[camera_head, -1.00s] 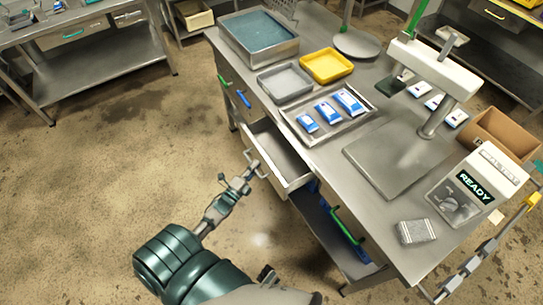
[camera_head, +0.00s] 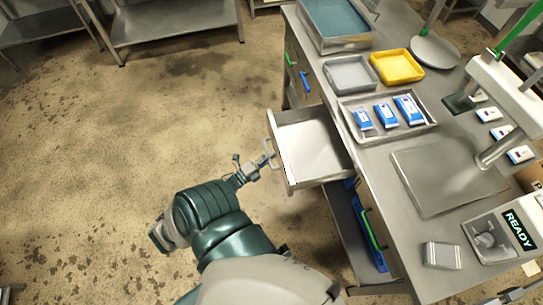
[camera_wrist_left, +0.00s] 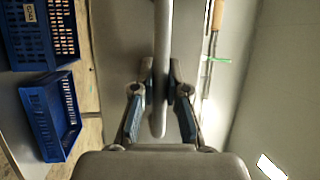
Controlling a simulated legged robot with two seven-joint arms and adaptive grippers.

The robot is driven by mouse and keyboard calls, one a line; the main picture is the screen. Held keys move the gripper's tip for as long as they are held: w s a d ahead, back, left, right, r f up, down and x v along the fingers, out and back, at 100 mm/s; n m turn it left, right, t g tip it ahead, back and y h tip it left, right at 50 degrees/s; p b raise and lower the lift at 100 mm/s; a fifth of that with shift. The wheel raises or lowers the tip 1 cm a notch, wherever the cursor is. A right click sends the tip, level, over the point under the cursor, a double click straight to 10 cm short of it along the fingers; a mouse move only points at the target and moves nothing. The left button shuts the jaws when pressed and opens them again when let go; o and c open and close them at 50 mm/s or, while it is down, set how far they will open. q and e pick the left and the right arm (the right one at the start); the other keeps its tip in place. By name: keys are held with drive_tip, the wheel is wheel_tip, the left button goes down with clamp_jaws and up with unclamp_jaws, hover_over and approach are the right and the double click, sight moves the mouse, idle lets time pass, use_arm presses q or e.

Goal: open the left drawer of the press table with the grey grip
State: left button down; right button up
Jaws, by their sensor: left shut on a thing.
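The drawer (camera_head: 312,150) with the grey grip stands pulled out from the press table (camera_head: 405,215), and its inside looks empty. Its grey grip (camera_head: 271,152) is on the drawer front. My left gripper (camera_head: 262,162) is at this grip. In the left wrist view the fingers of my left gripper (camera_wrist_left: 160,98) are closed on the grey grip bar (camera_wrist_left: 162,60), one finger on each side. My right gripper cannot be made out in these views.
On the table top are a tray (camera_head: 352,137) with blue-and-white packs, a grey tray (camera_head: 350,73), a yellow tray (camera_head: 397,67) and the press (camera_head: 505,90). Blue crates (camera_wrist_left: 50,115) sit below. The floor left of the drawer is clear.

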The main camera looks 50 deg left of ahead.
use_arm(q)
drive_tip(key=c, duration=1.2)
unclamp_jaws()
drive_tip(key=shift+w+a+f, duration=0.1)
drive_tip(key=shift+a, duration=0.4)
drive_tip(key=shift+a+f, duration=0.2)
drive_tip(key=s, duration=0.4)
drive_tip(key=s+f, duration=0.1)
drive_tip(key=s, duration=0.2)
drive_tip(key=s+f, duration=0.1)
drive_tip(key=s, duration=0.3)
drive_tip(key=shift+s+a+f, duration=0.1)
drive_tip(key=shift+s, duration=0.25)
drive_tip(key=shift+d, duration=0.25)
